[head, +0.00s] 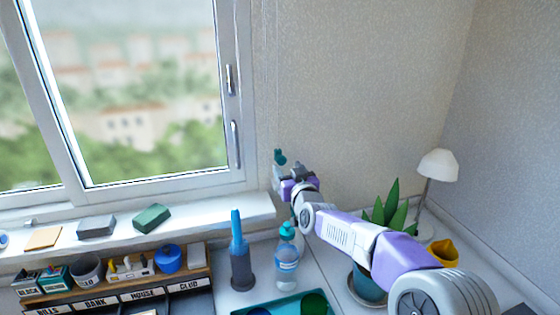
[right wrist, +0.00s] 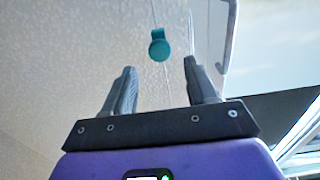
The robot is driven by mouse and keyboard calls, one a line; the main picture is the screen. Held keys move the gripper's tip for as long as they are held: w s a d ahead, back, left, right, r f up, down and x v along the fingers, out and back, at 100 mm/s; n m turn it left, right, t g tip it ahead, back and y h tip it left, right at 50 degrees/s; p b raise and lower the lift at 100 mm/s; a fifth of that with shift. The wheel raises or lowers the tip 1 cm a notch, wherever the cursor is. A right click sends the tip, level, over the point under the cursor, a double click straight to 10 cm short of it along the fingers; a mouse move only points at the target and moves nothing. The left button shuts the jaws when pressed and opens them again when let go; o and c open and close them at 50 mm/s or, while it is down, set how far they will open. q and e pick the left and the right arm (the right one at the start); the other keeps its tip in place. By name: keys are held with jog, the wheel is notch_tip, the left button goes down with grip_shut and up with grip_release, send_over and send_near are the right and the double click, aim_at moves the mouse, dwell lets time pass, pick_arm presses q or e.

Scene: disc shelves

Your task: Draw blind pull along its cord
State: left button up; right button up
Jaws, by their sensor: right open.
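The teal blind pull (head: 280,157) hangs on its thin cord against the wall, just right of the window frame, in the head view. In the right wrist view the pull (right wrist: 159,46) is a small teal knob on a pale cord (right wrist: 153,14). It appears between the tips of my right gripper (right wrist: 158,80), a little beyond them. The right gripper (head: 283,175) is open and empty, with its two dark fingers apart and neither seen touching the pull. In the head view it is just below the pull. My left gripper is not in view.
The window (head: 130,90) with its white frame and sill (head: 180,228) is at the left. Below stand a blue bottle (head: 287,258), a blue-handled tool (head: 238,250), a labelled organiser (head: 115,290) and a teal tray (head: 285,306). A potted plant (head: 388,208) and white lamp (head: 438,165) are at the right.

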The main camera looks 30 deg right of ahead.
aim_at(282, 161)
jog(key=shift+x, duration=2.7)
grip_shut()
